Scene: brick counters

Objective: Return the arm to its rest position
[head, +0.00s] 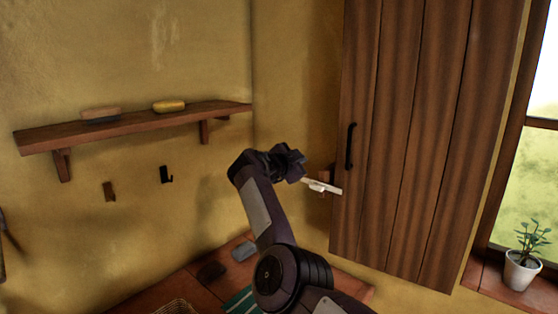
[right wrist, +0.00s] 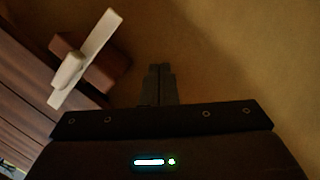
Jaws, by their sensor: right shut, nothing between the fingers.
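My right arm rises from the bottom middle of the head view. Its gripper (head: 298,164) is near the wall corner, left of the tall wooden cabinet door. In the right wrist view the two dark fingers (right wrist: 160,84) are shut together with nothing between them. A white bar with a small knob (head: 322,186) sits on a brown block beside the door's left edge, just right of the gripper. The bar (right wrist: 88,58) lies tilted at the upper left of the wrist view, apart from the fingers. My left gripper is not in view.
The plank cabinet door (head: 410,130) with a black handle (head: 350,147) looks shut. A wooden shelf (head: 140,126) holds two brushes or similar items. Hooks (head: 166,175) are on the wall below. A potted plant (head: 522,270) stands by the window.

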